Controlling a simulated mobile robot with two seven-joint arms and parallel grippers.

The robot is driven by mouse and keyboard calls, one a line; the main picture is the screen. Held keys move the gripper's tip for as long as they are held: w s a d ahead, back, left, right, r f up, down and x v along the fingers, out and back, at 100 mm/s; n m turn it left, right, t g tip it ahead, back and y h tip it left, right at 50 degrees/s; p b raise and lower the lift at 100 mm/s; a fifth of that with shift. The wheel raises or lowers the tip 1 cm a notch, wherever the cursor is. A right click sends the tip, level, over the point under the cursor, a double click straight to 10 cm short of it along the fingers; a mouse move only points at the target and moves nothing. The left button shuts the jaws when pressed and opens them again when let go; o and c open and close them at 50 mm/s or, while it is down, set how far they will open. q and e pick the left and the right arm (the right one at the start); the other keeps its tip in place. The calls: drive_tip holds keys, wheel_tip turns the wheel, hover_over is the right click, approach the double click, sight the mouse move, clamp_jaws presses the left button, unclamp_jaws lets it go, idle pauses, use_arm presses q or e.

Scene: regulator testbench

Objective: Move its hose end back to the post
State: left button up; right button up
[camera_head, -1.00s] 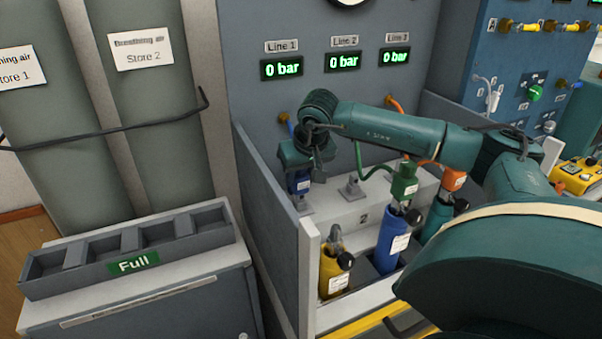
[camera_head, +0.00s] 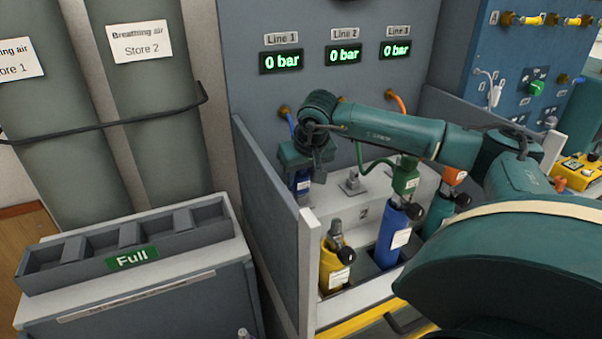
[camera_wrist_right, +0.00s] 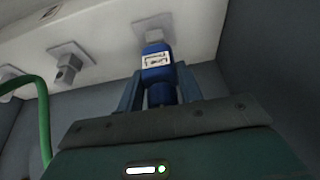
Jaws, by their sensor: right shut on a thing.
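The blue hose end (camera_head: 301,183) with a white label is in my right gripper (camera_head: 303,168), at the left of the bench under Line 1. In the right wrist view the blue hose end (camera_wrist_right: 157,68) sits between the two fingers, which are shut on it. Its far end meets the grey post (camera_wrist_right: 154,30) on the pale ledge. They look touching and in line, but I cannot tell whether it is seated. The blue hose (camera_head: 290,122) runs from the wall behind my wrist. My left gripper is not in view.
A yellow cylinder (camera_head: 335,268) with no hose stands below. A blue cylinder (camera_head: 393,238) has a green hose end (camera_head: 405,176) on it. An empty grey post (camera_head: 353,182) is to the right. A grey side wall (camera_head: 270,230) stands close on the left.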

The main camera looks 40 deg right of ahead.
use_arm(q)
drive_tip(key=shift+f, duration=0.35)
use_arm(e)
drive_tip(key=shift+f, duration=0.4)
drive_tip(key=o, duration=1.2)
drive_tip(key=shift+o, duration=0.2)
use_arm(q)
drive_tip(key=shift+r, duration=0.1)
use_arm(e)
drive_tip(key=v, duration=0.2)
drive_tip(key=shift+s+r+b, duration=0.1)
drive_tip(key=shift+r+b, duration=0.2)
drive_tip(key=shift+b, duration=0.05)
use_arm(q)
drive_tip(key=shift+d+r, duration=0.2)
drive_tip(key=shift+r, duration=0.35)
use_arm(e)
drive_tip(key=v, duration=1)
drive_tip(key=shift+r, duration=0.3)
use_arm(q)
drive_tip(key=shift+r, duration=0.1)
use_arm(e)
drive_tip(key=shift+r, duration=0.1)
